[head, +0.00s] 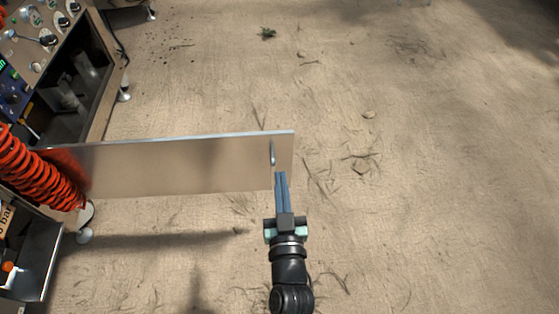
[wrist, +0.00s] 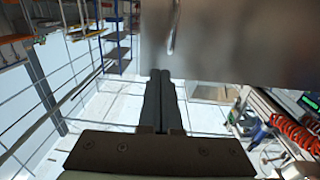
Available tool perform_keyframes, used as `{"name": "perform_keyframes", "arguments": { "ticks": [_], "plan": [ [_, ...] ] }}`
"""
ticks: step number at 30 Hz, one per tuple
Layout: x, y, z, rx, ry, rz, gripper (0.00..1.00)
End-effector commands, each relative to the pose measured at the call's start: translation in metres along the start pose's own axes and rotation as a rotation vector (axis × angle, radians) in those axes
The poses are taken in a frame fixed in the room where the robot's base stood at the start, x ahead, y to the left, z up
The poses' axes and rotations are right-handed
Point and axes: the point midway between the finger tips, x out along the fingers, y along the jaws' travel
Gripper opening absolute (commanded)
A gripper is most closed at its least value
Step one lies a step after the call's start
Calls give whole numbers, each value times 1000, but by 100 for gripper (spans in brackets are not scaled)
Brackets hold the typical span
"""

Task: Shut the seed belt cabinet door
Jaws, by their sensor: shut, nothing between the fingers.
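The cabinet door (head: 180,168) is a flat beige panel standing wide open, jutting out to the right from the machine at the left. Its hinge side is hidden behind a red coiled hose. A slim metal handle (head: 273,153) is near its free edge; the handle also shows in the wrist view (wrist: 172,30), with the door (wrist: 245,40) filling the upper right. My gripper (head: 281,175) is shut and empty, its fingertips close to the door's lower free corner, just below the handle. I cannot tell whether they touch the door. The fingers also show in the wrist view (wrist: 160,76).
The machine's open cabinet (head: 80,85) with a dark inside is at the upper left, under a panel of knobs (head: 48,38). The red coiled hose (head: 40,175) hangs at the left. The sandy floor to the right is free, with small debris and a stone (head: 369,114).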

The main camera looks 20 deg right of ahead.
Motion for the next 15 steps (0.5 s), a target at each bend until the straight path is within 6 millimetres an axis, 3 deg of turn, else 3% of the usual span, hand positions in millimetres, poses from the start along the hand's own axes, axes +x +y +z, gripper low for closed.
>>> {"name": "perform_keyframes", "arguments": {
  "ticks": [6, 15],
  "plan": [
    [40, 1, 1, 3, 3, 3, 0],
    [66, 0, 0, 0, 0, 0, 0]
  ]
}}
